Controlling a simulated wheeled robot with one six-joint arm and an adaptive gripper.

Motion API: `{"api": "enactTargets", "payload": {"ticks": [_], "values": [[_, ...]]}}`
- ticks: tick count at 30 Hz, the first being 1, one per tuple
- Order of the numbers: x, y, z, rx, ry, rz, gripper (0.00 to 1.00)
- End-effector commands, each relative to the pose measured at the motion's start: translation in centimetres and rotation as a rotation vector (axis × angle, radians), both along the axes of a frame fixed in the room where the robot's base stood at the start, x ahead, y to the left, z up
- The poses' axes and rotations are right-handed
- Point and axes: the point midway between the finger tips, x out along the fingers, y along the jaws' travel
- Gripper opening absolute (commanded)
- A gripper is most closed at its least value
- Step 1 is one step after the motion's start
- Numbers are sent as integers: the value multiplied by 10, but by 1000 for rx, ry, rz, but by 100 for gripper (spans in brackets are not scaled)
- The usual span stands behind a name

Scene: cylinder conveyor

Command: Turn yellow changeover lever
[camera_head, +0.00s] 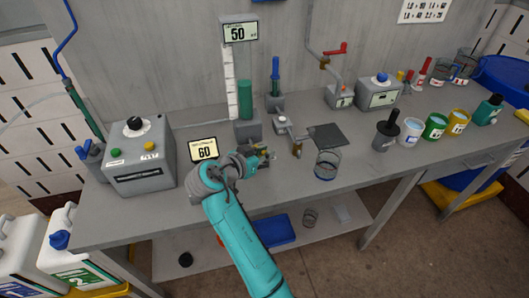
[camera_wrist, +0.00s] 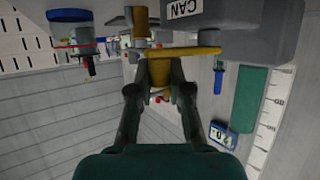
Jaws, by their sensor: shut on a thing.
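The yellow changeover lever (camera_wrist: 195,52) shows in the wrist view as a flat bar, with a yellow post above it in the picture. It lies beside a grey housing (camera_wrist: 245,28) with a label that reads "CAN". My gripper (camera_wrist: 160,70) is shut on a yellow part of the lever, its two dark fingers meeting there. In the head view my gripper (camera_head: 262,156) is low over the bench, just right of the yellow "60" display (camera_head: 204,150). My wrist and the gripper hide most of the lever there.
The bench (camera_head: 190,215) bears a grey control box (camera_head: 138,160) at left and a green column (camera_head: 247,130) with a scale behind my gripper. A glass beaker (camera_head: 327,165) and a dark plate (camera_head: 325,136) stand close at right.

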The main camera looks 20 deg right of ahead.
Motion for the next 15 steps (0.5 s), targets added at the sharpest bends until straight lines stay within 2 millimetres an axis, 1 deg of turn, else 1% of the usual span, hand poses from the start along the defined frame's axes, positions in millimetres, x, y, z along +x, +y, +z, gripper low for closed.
{"api": "enactTargets", "payload": {"ticks": [2,3,5,6,15], "values": [[0,0,-2,1,4,1,0],[0,0,-2,1,4,1,25],[0,0,-1,1,2,2,40],[0,0,-1,1,2,2,44],[-1,1,0,0,2,2,44]]}}
